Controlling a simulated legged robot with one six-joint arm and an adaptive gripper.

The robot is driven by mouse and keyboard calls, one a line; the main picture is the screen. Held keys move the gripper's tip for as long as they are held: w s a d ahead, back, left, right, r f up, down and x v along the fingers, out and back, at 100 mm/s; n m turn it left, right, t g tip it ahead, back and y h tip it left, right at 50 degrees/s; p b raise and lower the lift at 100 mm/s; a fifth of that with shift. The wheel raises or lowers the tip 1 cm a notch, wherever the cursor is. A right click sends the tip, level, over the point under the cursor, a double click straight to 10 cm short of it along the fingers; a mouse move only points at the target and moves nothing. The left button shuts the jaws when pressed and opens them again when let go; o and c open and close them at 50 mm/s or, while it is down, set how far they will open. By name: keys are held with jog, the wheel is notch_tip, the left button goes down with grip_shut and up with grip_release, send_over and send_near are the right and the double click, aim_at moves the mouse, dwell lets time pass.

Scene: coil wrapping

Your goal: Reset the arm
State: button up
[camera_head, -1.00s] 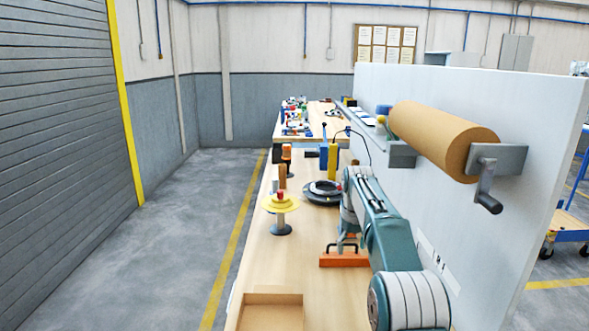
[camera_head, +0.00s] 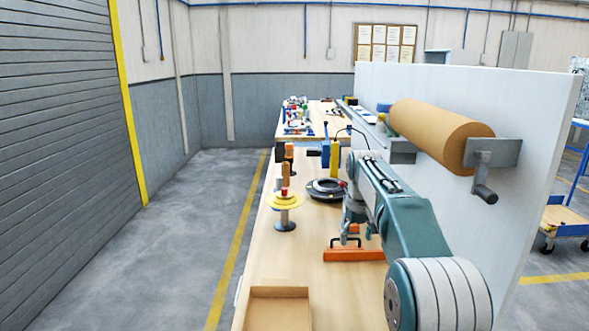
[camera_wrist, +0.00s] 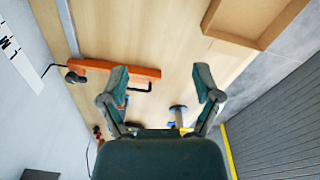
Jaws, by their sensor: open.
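My gripper shows in the wrist view (camera_wrist: 162,82) with its two fingers spread wide and nothing between them. It hangs over the wooden bench (camera_head: 265,262). No contact between the fingers and any object is visible.
A brown roll (camera_head: 438,135) with a crank is mounted on the white panel (camera_head: 530,220) at right. A yellow spool stand (camera_head: 285,202), a black coil (camera_head: 327,189) and an open cardboard box (camera_head: 278,292) stand on the bench. The left floor is clear.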

jog(key=s+r+m+t, duration=0.1)
jog(key=s+r, duration=0.3)
jog(key=s, duration=0.5)
jog(key=s+r+m+t, duration=0.1)
jog(key=s+r, duration=0.3)
jog(key=s, duration=0.6)
jog(key=s+f+t, duration=0.1)
jog(key=s+f, duration=0.2)
jog(key=s, duration=0.3)
jog(key=s+f+t, duration=0.1)
jog(key=s+f, duration=0.2)
jog(key=s, duration=0.4)
jog(key=s+f+m, duration=0.1)
jog(key=s+f, duration=0.2)
jog(key=s, duration=0.4)
jog(key=shift+a+t, duration=0.2)
jog(key=shift+t, duration=0.2)
